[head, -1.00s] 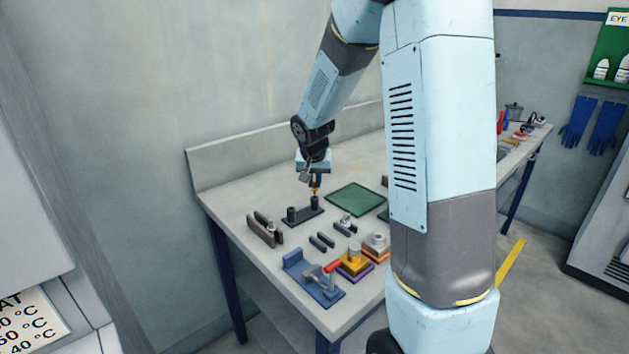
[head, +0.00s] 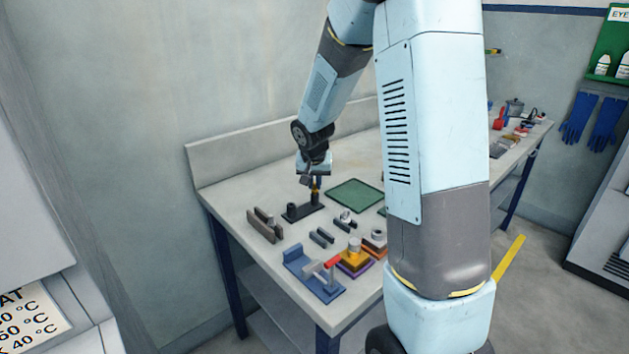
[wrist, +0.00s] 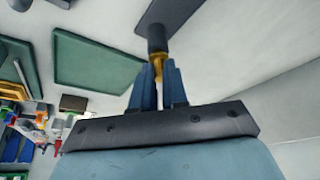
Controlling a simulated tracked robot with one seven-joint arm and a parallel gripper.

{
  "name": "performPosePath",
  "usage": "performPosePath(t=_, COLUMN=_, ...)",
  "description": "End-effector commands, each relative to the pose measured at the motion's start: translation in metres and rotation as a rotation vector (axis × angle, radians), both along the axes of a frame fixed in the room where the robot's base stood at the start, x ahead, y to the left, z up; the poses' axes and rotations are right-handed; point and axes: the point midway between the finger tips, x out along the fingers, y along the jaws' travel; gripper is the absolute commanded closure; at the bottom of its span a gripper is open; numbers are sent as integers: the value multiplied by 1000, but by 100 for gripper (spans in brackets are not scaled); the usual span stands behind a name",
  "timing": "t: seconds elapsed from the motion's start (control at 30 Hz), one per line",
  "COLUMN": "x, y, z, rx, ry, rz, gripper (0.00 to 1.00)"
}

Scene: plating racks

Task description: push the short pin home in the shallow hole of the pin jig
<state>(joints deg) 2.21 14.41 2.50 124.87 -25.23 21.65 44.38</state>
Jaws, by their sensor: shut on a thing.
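The pin jig (head: 303,212) is a dark flat bar on the bench with two dark round posts; it also shows in the wrist view (wrist: 180,14). My gripper (head: 316,182) is above the jig's right post. In the wrist view, my gripper's two blue fingers (wrist: 159,78) are shut on the brass-coloured short pin (wrist: 158,60). The pin's far end meets the dark post (wrist: 157,38), in line with it. How deep the pin sits in the hole is hidden. The left post (head: 291,209) stands apart from my gripper.
A green mat (head: 355,195) lies to the right of the jig. Grey upright plates (head: 264,227) stand to its front left. The bench's back left is clear.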

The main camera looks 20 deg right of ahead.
Motion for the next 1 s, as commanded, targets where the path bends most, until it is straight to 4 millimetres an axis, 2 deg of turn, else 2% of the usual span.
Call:
performPosePath(t=0.37, x=0, y=1, z=-7, rx=0, ry=1, rz=0, gripper=100)
performPosePath(t=0.4, x=0, y=1, z=-7, rx=1, ry=0, rz=-1, gripper=85)
performPosePath(t=0.7, x=0, y=0, z=-7, rx=1, ry=0, rz=0, gripper=57)
performPosePath(t=1.0, x=-1, y=1, z=-5, rx=1, ry=0, rz=0, gripper=57)
